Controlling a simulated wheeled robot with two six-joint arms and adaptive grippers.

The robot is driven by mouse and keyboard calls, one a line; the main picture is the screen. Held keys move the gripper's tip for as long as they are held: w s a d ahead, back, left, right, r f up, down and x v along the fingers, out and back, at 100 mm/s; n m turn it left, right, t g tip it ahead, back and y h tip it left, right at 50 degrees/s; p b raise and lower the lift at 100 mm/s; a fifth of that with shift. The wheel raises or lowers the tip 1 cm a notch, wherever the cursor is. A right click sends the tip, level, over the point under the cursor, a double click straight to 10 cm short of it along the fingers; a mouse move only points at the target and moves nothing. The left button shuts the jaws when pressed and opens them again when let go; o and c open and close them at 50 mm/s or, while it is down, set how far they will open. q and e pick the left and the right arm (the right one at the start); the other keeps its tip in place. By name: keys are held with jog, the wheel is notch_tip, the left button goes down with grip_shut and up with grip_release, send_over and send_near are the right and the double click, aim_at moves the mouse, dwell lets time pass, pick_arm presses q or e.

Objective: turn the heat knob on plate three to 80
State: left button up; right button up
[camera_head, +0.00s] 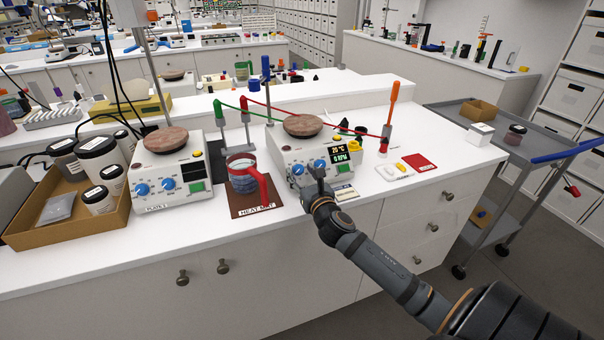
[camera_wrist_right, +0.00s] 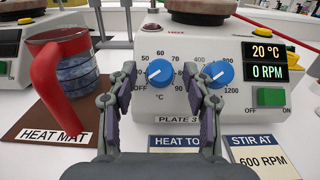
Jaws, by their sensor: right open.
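Plate three (camera_head: 283,157) is a white hotplate with a round brown top. Its blue heat knob (camera_wrist_right: 159,72) shows in the right wrist view, its white mark seeming to point lower left toward OFF. The dial reads 50, 60 and 70 over the top; its right side is partly hidden by a finger. The display (camera_wrist_right: 267,62) reads 20 °C and 0 RPM. My right gripper (camera_wrist_right: 161,82) is open, its fingers either side of the heat knob with gaps showing. It also shows in front of the plate in the head view (camera_head: 317,180). My left gripper is out of view.
The blue stir knob (camera_wrist_right: 217,73) sits close right of my right finger. A red-handled jug (camera_head: 243,176) stands on the brown heat mat (camera_head: 250,204) at left. Labels (camera_wrist_right: 174,143) lie in front of the plate. Another hotplate (camera_head: 170,170) stands farther left.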

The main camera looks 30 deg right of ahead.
jog(key=shift+c, duration=0.2)
grip_shut()
jog(key=shift+m+h, duration=0.3)
jog(key=shift+m, duration=0.1)
